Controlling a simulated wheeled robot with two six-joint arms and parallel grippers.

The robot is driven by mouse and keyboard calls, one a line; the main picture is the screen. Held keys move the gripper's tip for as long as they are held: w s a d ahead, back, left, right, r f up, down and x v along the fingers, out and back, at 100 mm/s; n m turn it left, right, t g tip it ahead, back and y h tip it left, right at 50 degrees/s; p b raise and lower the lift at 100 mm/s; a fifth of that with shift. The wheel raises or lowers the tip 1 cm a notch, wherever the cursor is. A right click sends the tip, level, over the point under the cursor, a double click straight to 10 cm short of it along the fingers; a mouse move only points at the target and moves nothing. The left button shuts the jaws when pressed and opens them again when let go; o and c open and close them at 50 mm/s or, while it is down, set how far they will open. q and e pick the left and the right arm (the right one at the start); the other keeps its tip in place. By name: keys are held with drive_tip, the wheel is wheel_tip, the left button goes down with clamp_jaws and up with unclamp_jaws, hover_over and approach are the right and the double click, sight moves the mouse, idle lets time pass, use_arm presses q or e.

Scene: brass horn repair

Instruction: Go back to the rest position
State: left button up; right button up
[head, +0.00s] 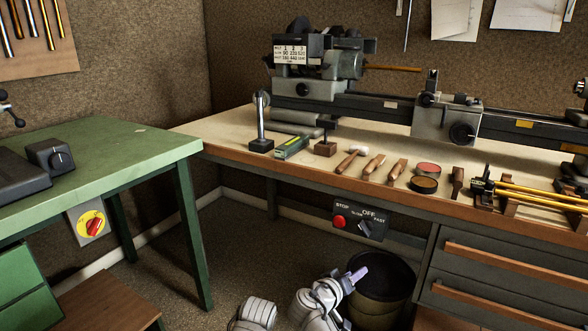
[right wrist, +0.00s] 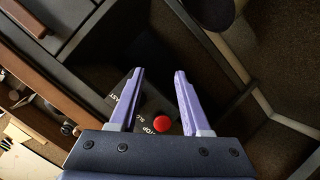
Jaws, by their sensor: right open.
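My right gripper (head: 358,273) is low in front of the wooden workbench (head: 235,128), near the dark bin (head: 372,308). In the right wrist view, its two purple fingers (right wrist: 159,72) are spread apart with nothing between them. Beyond the fingers, the red stop button (right wrist: 161,124) of the bench's switch panel shows, and the gripper looks apart from it. In the head view the red button (head: 339,221) is above and left of the gripper. My left gripper does not show in the head view.
A green table (head: 120,152) stands at left with a yellow-red switch (head: 91,224). The bench carries a lathe (head: 317,90), wooden-handled tools (head: 372,165) and brass tubes (head: 540,194). Drawers (head: 490,270) are at right. Floor (head: 235,230) between table and bench is clear.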

drive_tip(key=s+a+f+n+g+y, duration=0.4)
drive_tip(key=s+a+f+g+y, duration=0.5)
drive_tip(key=s+a+f, duration=0.6)
wheel_tip(320, 180, up, 38)
drive_tip(key=s+g+p, duration=0.1)
drive_tip(key=p, duration=3.6)
drive_tip(key=shift+s+d+h+p, duration=0.3)
drive_tip(key=shift+s+d+p, duration=0.05)
drive_tip(key=shift+s+d, duration=0.1)
drive_tip(key=shift+r, duration=0.1)
